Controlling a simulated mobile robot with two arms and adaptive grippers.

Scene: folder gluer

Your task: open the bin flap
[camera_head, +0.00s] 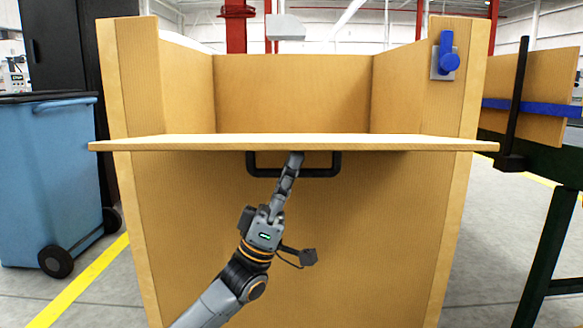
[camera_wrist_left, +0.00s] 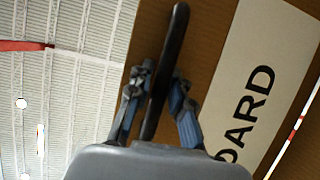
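The wooden bin flap (camera_head: 400,144) lies about level across the front of the bin (camera_head: 290,245), its edge toward me. The bin's inside shows above it. The flap's black handle (camera_head: 322,171) hangs below the flap. The flap's brown face there carries a white label with black letters. A blue latch (camera_head: 448,58) sits on the right post. My right gripper is out of view.
A blue wheeled bin (camera_head: 45,180) stands at the left beside a black cabinet (camera_head: 60,45). A dark green frame (camera_head: 545,250) with a board and blue strip stands at the right. The floor between the bin and these is clear.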

